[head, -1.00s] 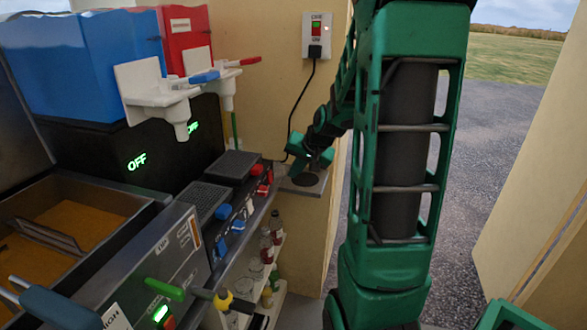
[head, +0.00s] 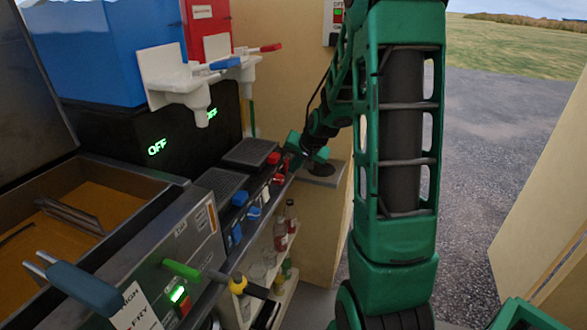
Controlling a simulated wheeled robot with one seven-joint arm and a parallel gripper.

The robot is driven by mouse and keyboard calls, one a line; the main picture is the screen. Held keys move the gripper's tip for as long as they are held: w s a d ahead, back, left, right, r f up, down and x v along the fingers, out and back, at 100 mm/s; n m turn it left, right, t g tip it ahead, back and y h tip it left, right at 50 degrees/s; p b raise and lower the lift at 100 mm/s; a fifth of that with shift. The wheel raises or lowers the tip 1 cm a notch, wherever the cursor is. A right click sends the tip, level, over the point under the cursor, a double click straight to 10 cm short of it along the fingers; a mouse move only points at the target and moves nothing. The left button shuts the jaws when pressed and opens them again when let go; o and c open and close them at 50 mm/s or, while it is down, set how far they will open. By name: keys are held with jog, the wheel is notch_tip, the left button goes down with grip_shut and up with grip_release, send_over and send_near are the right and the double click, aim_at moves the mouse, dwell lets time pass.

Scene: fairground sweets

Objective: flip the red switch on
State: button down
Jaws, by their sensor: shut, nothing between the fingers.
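A slush machine at the left has a blue tank (head: 95,55) and a red tank (head: 207,30). On its low front strip are a red knob (head: 273,158) and a smaller red control (head: 279,179), which look like the red-side controls; I cannot tell the switch's exact position. Both green displays, the near one (head: 157,147) and the far one (head: 211,113), read OFF. My gripper (head: 291,146) is at the far end of that strip, just right of the red controls. It is shut and empty; its fingertips are small and partly hidden, so contact cannot be told.
Blue controls (head: 240,198) sit nearer along the strip. A fryer (head: 150,250) with a lit green switch (head: 177,294) and a projecting basket handle (head: 85,288) fills the near left. Bottles (head: 280,232) stand on a low shelf. Open gravel (head: 475,130) lies at right.

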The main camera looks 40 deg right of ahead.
dwell(0.4)
jog(key=shift+r, duration=0.15)
jog(key=shift+r, duration=0.65)
